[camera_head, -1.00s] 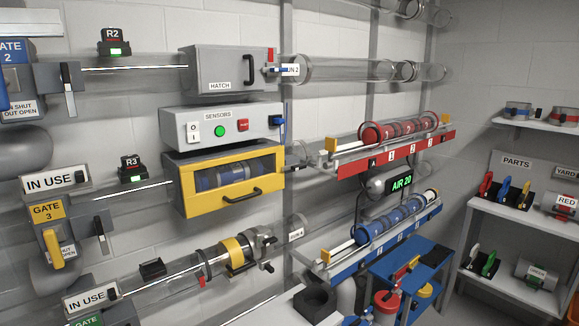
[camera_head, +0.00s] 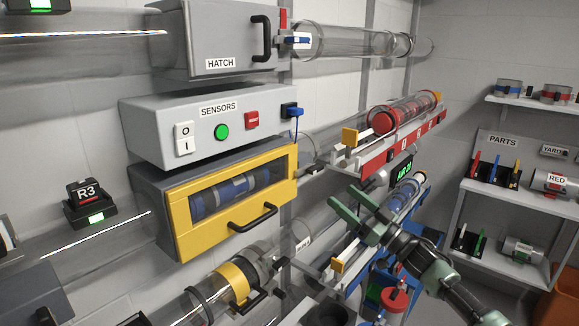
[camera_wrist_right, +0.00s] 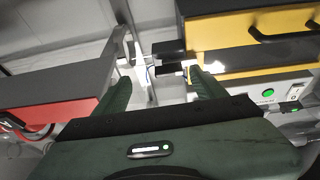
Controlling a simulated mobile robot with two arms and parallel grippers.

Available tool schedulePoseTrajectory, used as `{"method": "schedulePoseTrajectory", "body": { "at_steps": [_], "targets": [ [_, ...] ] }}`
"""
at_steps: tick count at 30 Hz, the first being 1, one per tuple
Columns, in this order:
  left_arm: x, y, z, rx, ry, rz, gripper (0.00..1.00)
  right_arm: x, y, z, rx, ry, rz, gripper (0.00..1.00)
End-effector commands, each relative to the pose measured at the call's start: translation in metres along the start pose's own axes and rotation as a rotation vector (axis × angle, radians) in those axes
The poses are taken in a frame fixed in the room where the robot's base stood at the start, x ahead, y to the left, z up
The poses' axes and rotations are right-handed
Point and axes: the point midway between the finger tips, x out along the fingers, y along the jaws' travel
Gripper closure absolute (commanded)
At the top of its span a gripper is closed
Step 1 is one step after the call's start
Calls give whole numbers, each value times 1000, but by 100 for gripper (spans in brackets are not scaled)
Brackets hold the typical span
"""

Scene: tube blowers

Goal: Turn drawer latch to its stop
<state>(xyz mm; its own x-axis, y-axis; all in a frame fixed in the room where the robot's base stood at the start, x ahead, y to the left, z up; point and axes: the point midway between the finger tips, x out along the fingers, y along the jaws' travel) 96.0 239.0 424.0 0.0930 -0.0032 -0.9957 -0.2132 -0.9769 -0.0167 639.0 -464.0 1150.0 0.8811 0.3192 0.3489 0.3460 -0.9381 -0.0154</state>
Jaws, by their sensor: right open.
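The yellow-fronted drawer (camera_head: 235,195) sits below the sensors box, closed, with blue-banded tubes behind its window. A small dark latch (camera_head: 310,170) shows at its right side; its exact angle is hard to tell. In the right wrist view the picture is turned over, and the dark latch (camera_wrist_right: 170,50) lies beside the yellow drawer front (camera_wrist_right: 255,30), ahead of the gap between my fingertips. My right gripper (camera_head: 340,190) is open and empty, to the right of and below the latch, apparently apart from it. My left gripper is out of view.
The sensors box (camera_head: 215,120) is above the drawer, with a blue plug (camera_head: 291,110) at its right. The red rack (camera_head: 395,145) stands close to the right of the latch, above my right gripper. A clear tube with a yellow band (camera_head: 232,284) runs below.

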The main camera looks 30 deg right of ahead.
Motion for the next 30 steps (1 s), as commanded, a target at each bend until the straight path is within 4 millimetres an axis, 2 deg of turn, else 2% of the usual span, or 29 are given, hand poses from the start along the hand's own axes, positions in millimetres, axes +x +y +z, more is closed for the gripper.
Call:
{"method": "schedulePoseTrajectory", "body": {
  "at_steps": [1,4,8,13,18,23,30],
  "targets": [
    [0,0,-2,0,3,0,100,4,-4,-12,-3,14,-23,29],
    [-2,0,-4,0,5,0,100,11,-8,-24,-1,30,-44,29],
    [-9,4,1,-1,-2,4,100,26,-8,-28,2,34,-45,29],
    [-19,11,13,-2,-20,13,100,56,-9,-29,1,34,-43,29],
    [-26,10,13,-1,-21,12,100,77,-10,-28,1,32,-42,29],
    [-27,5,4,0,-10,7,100,85,-10,-26,0,29,-42,29],
    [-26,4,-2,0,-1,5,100,85,-11,-25,0,29,-42,29]
  ]
}}
